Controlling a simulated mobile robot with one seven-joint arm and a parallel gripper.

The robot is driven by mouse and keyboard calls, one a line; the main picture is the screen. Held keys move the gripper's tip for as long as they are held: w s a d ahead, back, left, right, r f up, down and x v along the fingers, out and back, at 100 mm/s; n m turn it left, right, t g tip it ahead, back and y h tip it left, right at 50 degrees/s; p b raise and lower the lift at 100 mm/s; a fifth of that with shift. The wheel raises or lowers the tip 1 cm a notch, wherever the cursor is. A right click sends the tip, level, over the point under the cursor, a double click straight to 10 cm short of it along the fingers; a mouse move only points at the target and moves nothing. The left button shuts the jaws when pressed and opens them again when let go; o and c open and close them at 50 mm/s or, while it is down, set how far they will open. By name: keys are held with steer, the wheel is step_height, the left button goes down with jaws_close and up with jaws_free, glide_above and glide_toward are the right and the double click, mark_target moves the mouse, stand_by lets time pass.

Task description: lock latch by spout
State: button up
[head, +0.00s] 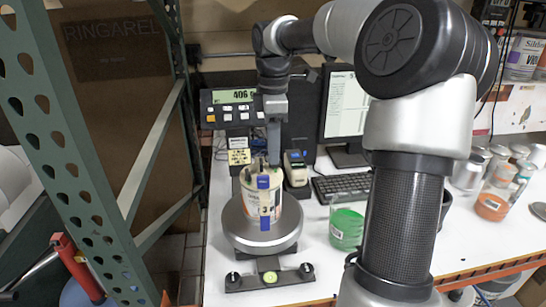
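A white and yellow labelled can (252,206) with blue marks stands upright on the round metal plate (238,235) of a scale. Dark and tan fittings (256,165) show at the can's top. The latch and the spout are too small to tell apart there. My gripper (273,158) points down from above at the right side of the can's top. Its fingertips are close to the top; I cannot tell whether they touch it. The gap between the fingers does not show, so I cannot tell whether it is open or shut.
A scale display (233,98) reading 406 stands behind the can. A handheld device (296,168), a keyboard (342,186) and a monitor (346,110) are to the right. A container with green contents (346,228) stands right of the plate. A green perforated post (75,150) rises at left.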

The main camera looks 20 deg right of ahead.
steer(key=shift+f, duration=1.1)
jaws_close()
